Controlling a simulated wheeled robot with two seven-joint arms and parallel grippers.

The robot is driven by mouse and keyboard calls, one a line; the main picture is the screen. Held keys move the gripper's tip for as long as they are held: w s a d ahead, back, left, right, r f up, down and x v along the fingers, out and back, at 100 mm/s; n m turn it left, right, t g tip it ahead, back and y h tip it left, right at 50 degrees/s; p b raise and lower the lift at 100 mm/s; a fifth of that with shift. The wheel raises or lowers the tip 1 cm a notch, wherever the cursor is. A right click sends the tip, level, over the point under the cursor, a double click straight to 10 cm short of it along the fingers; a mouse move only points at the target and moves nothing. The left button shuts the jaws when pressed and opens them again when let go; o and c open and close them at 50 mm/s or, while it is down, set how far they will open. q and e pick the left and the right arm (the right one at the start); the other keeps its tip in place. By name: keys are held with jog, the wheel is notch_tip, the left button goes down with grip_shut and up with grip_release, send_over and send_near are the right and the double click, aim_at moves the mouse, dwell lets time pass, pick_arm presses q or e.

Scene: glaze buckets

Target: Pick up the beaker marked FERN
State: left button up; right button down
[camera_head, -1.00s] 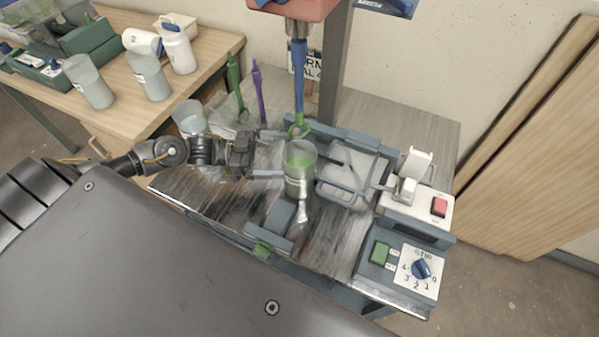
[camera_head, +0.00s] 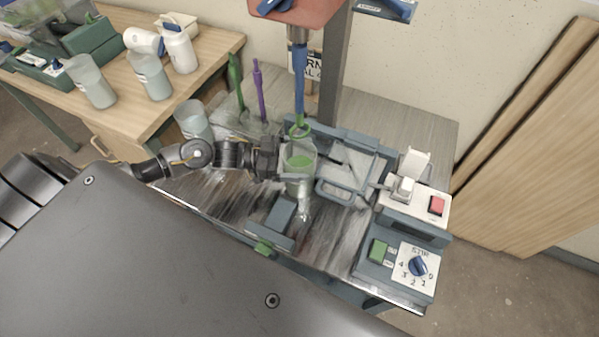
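A clear beaker (camera_head: 300,162) with green glaze stands on the metal-topped bench (camera_head: 335,235), below a blue stirring shaft (camera_head: 299,85) with a green ring-shaped end. Its marking is too small to read. My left gripper (camera_head: 297,168) reaches in from the left, with its fingers on either side of the beaker. The beaker hides part of the fingers, so I cannot tell whether they touch it. Another clear beaker (camera_head: 192,120) stands at the bench's left back. My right gripper is not in view.
A grey block (camera_head: 281,213) lies in front. Green (camera_head: 235,82) and purple (camera_head: 258,88) tools stand behind.

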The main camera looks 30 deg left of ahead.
pick_arm(q)
jog(key=c, duration=1.9)
jog(key=shift+r, duration=0.1)
jog(key=shift+r, duration=0.15)
